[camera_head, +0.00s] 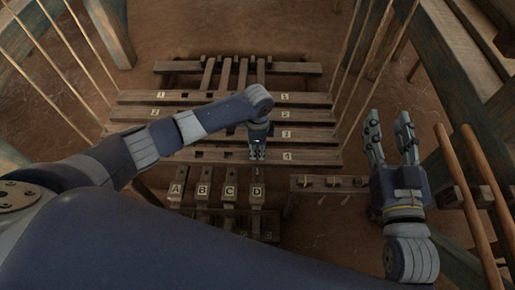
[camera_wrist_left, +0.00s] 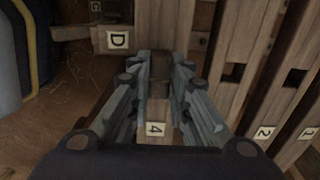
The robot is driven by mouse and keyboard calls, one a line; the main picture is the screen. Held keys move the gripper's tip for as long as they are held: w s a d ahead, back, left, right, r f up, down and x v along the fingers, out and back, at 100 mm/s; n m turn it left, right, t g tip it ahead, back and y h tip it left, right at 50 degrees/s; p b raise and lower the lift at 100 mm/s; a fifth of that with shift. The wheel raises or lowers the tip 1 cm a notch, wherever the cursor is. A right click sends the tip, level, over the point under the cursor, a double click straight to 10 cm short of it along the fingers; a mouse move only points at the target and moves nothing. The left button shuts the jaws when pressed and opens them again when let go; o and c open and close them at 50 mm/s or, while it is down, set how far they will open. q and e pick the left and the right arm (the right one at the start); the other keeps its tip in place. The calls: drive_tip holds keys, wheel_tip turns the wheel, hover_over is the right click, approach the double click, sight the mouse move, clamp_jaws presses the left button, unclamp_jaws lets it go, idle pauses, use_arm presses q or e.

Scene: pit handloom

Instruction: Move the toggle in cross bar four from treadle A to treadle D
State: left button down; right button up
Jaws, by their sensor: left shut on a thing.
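Cross bar four (camera_head: 315,157) is the wooden bar with the "4" label, nearest the treadles. My left gripper (camera_head: 257,155) points down at this bar, in line with treadle D (camera_head: 257,194). In the left wrist view my left gripper (camera_wrist_left: 159,75) has its fingers on both sides of a small dark wooden piece, the toggle (camera_wrist_left: 158,68), and is shut on it. The toggle is at the bar's slot; how deep it sits is hidden. Treadle D's end (camera_wrist_left: 117,40) lies beside it. Treadle A (camera_head: 176,192) is at the far left. My right gripper (camera_head: 390,145) is open and empty.
Treadle B (camera_head: 203,192) and treadle C (camera_head: 230,192) lie between A and D. Cross bars one to three lie beyond bar four. A small rack with pegs (camera_head: 335,184) stands right of treadle D. Cords and loom posts rise at both sides.

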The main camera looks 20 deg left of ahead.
idle(0.3)
use_arm(q)
drive_tip(key=c, duration=1.4)
unclamp_jaws()
wheel_tip(320, 180, up, 12)
